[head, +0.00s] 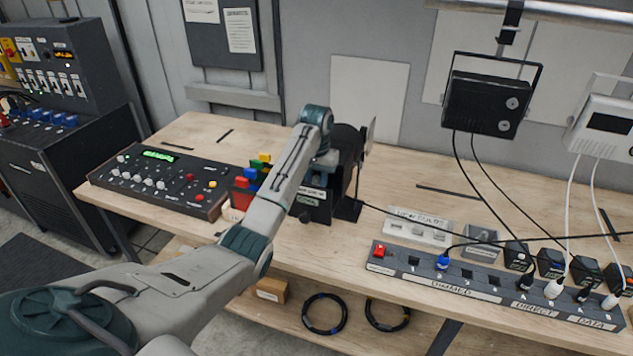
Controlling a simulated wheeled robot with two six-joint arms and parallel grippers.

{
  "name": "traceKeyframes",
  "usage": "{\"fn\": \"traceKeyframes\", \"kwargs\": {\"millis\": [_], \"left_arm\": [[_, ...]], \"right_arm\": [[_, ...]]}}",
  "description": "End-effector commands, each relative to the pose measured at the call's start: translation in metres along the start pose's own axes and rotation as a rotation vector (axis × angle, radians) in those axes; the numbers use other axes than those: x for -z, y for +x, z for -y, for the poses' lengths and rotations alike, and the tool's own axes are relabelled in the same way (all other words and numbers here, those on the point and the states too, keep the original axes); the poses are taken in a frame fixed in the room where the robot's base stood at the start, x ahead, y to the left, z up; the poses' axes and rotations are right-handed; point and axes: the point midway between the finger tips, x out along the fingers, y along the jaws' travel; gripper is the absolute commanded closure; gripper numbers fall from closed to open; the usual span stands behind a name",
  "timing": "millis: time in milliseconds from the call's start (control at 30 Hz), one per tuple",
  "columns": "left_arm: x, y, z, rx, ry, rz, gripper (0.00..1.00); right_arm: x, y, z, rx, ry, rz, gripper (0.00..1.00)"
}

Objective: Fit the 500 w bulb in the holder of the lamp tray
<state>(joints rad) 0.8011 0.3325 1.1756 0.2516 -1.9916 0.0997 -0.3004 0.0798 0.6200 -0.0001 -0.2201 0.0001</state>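A pale tray (418,231) with a label starting with "LAMP" and small pieces on it sits on the bench, right of centre. A small grey block (480,241) stands just right of it. I cannot make out the 500 w bulb or the bulb holder at this size. A black lamp housing (345,146) with an open flap stands at the bench's centre, partly behind my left arm. My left arm reaches up from the lower left, and its wrist is beside this housing. The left gripper's fingers are hidden there. My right gripper is not in view.
A black control console (157,182) and a box of coloured pieces (243,195) are on the left. A power strip (490,285) with several plugs runs along the right front. A black floodlight (487,103) and a white one (605,125) hang above, their cables crossing the bench.

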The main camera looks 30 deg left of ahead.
Motion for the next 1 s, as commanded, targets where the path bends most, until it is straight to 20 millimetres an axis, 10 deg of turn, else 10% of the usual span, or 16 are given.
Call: {"fn": "traceKeyframes", "kwargs": {"millis": [1000], "left_arm": [[0.0,0.0091,-0.0001,0.0,0.002,0.0,1.0]], "right_arm": [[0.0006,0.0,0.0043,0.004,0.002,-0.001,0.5]]}}
